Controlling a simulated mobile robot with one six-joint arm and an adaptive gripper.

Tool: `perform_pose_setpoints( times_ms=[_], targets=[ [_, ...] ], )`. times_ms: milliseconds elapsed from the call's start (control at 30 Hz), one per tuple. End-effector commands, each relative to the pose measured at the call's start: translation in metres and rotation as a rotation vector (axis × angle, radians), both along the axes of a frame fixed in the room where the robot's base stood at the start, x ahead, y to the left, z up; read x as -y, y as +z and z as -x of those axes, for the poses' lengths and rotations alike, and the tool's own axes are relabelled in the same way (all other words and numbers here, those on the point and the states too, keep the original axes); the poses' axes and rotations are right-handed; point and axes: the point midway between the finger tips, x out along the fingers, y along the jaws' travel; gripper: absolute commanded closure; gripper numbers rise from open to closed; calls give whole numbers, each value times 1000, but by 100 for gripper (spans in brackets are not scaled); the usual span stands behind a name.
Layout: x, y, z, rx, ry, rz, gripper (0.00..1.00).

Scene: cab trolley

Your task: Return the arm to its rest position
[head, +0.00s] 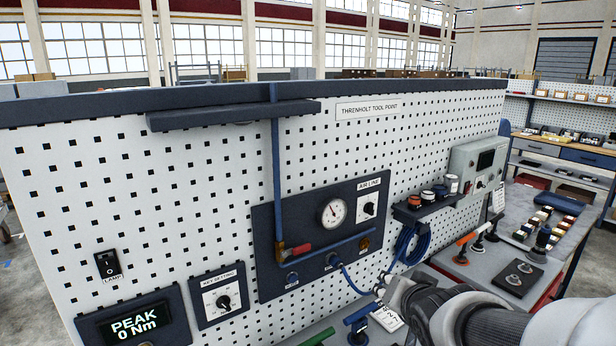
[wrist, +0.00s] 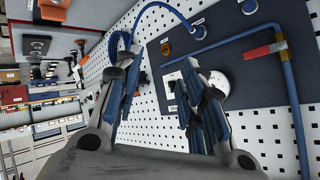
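My arm (head: 460,313) reaches in from the lower right in the head view. My gripper (head: 392,290) is at its end, in front of the pegboard panel (head: 200,170) and below the coiled blue hose. In the wrist view my gripper (wrist: 160,85) shows two blue-padded fingers spread apart, with nothing between them. Behind the fingers are the pegboard and the dark air-line plate (wrist: 225,50). The right finger partly hides the round gauge (wrist: 240,90). The gauge (head: 333,212) shows whole in the head view.
A red-handled valve (head: 300,250) sits on the blue pipe. A blue hose (head: 352,280) runs close to my gripper. A small shelf with jars (head: 428,205) juts out. A bench with trays (head: 550,225) lies right.

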Motion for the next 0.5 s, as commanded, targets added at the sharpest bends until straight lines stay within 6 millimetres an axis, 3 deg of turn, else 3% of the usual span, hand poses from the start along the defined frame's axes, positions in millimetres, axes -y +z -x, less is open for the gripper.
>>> perform_pose_setpoints(
  times_ms=[133, 300, 400, 500],
  targets=[
    [5, -12, 83, -176, 45, 160, 63],
    [-7, -36, 182, -386, 191, 260, 63],
    [-17, -49, 227, -472, 290, 286, 63],
    [-25, -58, 257, -527, 365, 299, 63]
  ],
)
